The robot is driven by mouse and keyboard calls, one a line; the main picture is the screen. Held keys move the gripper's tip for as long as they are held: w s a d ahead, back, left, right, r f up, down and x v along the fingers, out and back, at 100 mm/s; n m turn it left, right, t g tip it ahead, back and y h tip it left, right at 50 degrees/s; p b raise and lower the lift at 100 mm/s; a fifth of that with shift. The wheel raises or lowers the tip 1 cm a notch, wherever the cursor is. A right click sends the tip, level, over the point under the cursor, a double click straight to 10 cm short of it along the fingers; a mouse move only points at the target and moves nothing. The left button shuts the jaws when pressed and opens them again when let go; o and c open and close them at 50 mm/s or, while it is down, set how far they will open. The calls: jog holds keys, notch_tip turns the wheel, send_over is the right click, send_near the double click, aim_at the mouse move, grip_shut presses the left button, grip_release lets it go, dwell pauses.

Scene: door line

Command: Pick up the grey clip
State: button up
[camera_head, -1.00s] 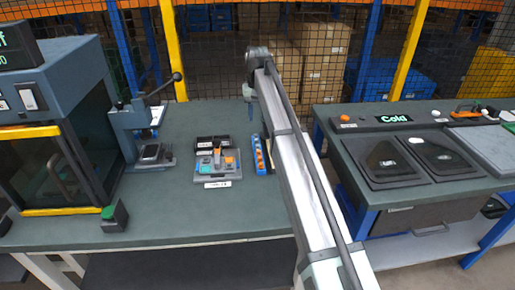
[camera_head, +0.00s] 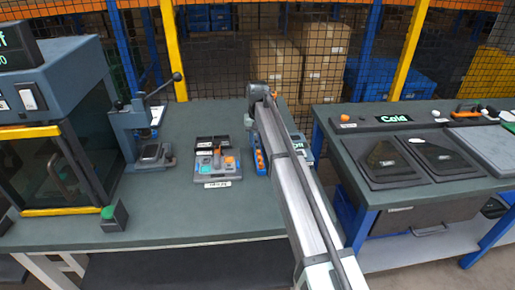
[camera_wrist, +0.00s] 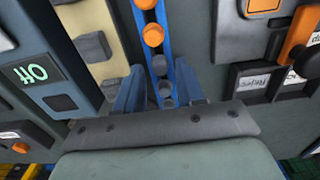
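My gripper (camera_wrist: 160,75) shows in the wrist view with its two blue fingers apart and nothing held between them. Behind the gap runs a blue rail (camera_wrist: 168,45) carrying orange round pieces and, lower down, grey round pieces (camera_wrist: 160,65). Left of it is a beige strip with grey blocks, one of them a grey block (camera_wrist: 92,47). I cannot tell for sure which grey piece is the clip. The depth between fingertips and rail is unclear. In the head view the blue rail (camera_head: 258,156) stands left of my arm, which hides the gripper.
A device with an "Off" display (camera_wrist: 38,73) is at the left of the wrist view. In the head view a tray of parts (camera_head: 218,165) lies left of the rail, with a lever press (camera_head: 143,135) beyond. The front bench (camera_head: 180,215) is clear.

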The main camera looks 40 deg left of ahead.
jog(key=shift+f, duration=0.55)
grip_shut()
